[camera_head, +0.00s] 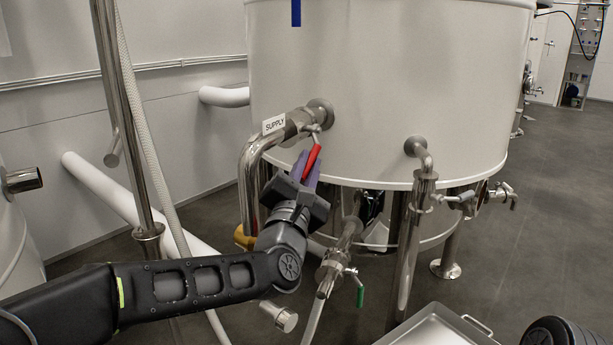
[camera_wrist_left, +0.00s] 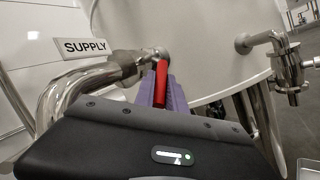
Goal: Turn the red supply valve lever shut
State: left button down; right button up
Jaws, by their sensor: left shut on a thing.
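The red supply valve lever (camera_head: 313,157) hangs down and slightly left from the steel supply valve (camera_head: 300,124) on the side of the large white tank (camera_head: 390,80). A white SUPPLY label (camera_head: 274,123) sits on the pipe beside the valve. My left gripper (camera_head: 307,165) reaches up from below, its purple fingers shut on the lever. In the left wrist view the red lever (camera_wrist_left: 161,82) stands between the purple fingers (camera_wrist_left: 177,97), with the SUPPLY label (camera_wrist_left: 84,47) to the left. The lever's lower end is hidden by the gripper.
The curved steel supply pipe (camera_head: 247,180) runs down just left of the gripper. A lower valve with a green handle (camera_head: 360,297) is below right. Another steel outlet pipe (camera_head: 417,205) stands to the right. A metal tray (camera_head: 440,328) is at the bottom right.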

pick_arm(q)
jog(key=shift+w+f, duration=0.1)
jog(key=shift+f, duration=0.1)
dwell(0.3)
jog(key=c, duration=1.4)
grip_release()
jog(key=p+v, duration=0.1)
jog(key=v, duration=0.6)
jog(key=shift+d, duration=0.1)
jog(key=shift+s+f, duration=0.15)
jog(key=shift+s, duration=0.2)
jog(key=shift+c, duration=0.4)
